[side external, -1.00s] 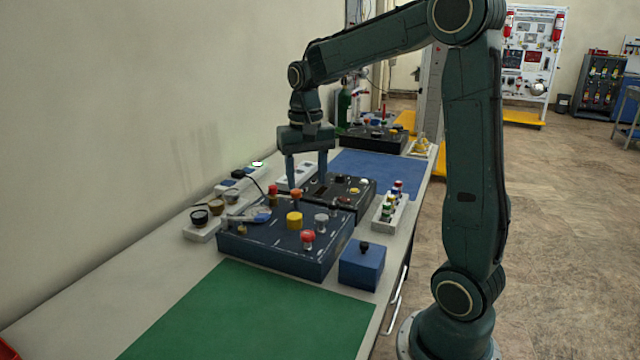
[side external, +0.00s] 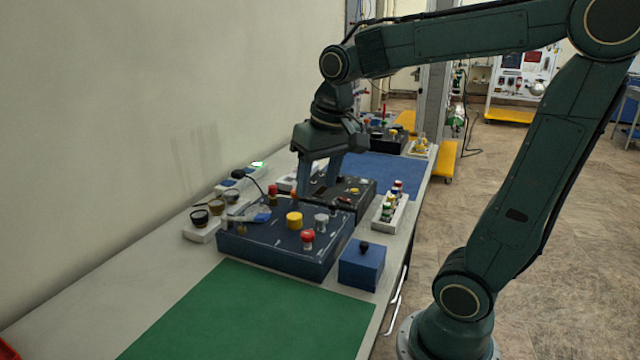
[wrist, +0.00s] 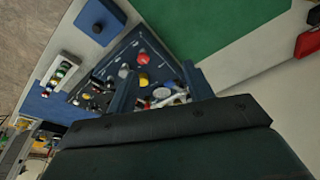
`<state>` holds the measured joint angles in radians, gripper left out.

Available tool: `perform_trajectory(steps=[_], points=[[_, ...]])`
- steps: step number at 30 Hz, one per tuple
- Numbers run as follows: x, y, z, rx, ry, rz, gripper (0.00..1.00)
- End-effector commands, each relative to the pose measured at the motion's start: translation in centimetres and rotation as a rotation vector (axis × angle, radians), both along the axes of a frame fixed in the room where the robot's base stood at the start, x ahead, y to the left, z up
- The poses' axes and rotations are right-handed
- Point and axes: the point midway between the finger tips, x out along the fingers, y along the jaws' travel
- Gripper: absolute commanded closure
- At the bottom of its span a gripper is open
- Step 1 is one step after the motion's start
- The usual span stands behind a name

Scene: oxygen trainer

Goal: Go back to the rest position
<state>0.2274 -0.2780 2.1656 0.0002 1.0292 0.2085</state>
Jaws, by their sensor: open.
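My gripper (side external: 319,184) is open and empty, with its two fingers pointing down above the rear of the dark blue control box (side external: 270,257) and the black panel (side external: 365,202) behind it. In the side view the fingers cover part of both boxes. The control box carries a yellow knob (side external: 294,220), a red button (side external: 308,237) and several smaller knobs. In the wrist view my gripper (wrist: 160,92) shows its fingers spread apart, with the control box and its red button (wrist: 143,59) seen beyond them. Whether a fingertip touches anything is unclear.
A small blue box (side external: 362,270) with a black knob and a white rack (side external: 388,221) of coloured pieces stand at right. A white strip with cups (side external: 203,231) runs along the wall side. The green mat (side external: 255,310) in front is bare.

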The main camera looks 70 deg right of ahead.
Motion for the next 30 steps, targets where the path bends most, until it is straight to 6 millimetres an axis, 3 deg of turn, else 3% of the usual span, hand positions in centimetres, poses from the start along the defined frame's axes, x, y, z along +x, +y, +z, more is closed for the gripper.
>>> perform_trajectory(steps=[6, 15, 21, 30], points=[[-3.5, 2.9, 0.3, -0.038, -0.094, 0.156, 0.48], [-7.7, 5.5, -0.4, -0.085, -0.211, 0.347, 0.48], [-9.0, 6.2, -1.0, -0.101, -0.252, 0.411, 0.48], [-9.2, 6.3, -1.1, -0.104, -0.258, 0.424, 0.48]])
